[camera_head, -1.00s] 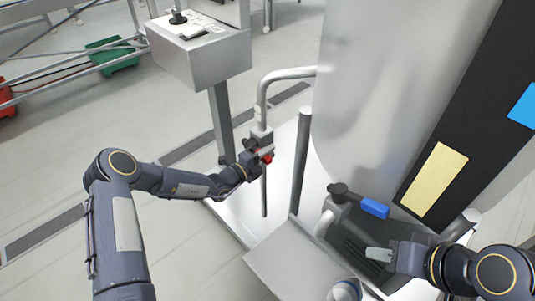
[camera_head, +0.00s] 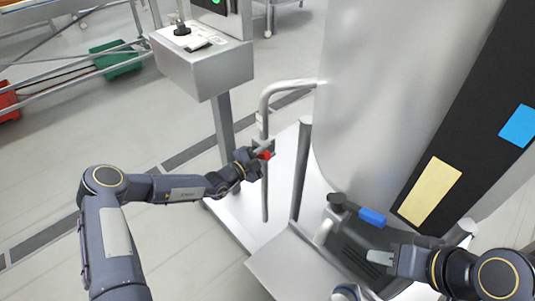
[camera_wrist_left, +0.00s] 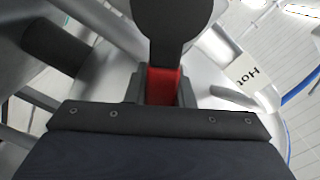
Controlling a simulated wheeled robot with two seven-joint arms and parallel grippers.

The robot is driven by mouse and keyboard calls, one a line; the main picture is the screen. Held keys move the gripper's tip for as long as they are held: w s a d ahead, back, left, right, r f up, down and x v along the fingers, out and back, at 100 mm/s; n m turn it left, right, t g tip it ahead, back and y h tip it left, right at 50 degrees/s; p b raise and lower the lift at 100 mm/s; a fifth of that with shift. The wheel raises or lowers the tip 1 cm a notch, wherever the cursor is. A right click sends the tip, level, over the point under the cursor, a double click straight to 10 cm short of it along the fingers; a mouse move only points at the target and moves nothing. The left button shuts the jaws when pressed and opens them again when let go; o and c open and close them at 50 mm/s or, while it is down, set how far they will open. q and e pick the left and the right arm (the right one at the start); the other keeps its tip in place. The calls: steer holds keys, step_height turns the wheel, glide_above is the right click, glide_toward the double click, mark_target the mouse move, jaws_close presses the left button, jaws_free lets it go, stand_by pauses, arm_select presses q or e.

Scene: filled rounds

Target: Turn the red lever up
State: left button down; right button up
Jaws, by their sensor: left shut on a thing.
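The red lever (camera_head: 265,155) shows as a small red patch at my left gripper (camera_head: 262,150), on the bent silver pipe in the head view. In the left wrist view the red part (camera_wrist_left: 163,86) lies between the two grey fingers of the left gripper, which is shut on it. A dark rounded piece covers its upper end. My right gripper (camera_head: 381,257) is at the lower right of the head view, over a dark ribbed surface; whether its jaws are open is unclear.
A blue-handled lever (camera_head: 372,217) sits near the right gripper. A large silver tank (camera_head: 400,90) fills the right side. A grey control box (camera_head: 205,65) stands on a post behind the left gripper. A label reading "Hot" (camera_wrist_left: 247,77) shows in the left wrist view.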

mark_target(259, 156)
arm_select(q)
steer(key=shift+r+n, duration=0.1)
steer(key=shift+n, duration=0.2)
steer(key=c, duration=1.2)
jaws_free()
steer(key=shift+c, duration=0.2)
steer(key=v, duration=0.7)
steer(key=shift+s+a, duration=0.25)
steer(key=shift+a, duration=0.1)
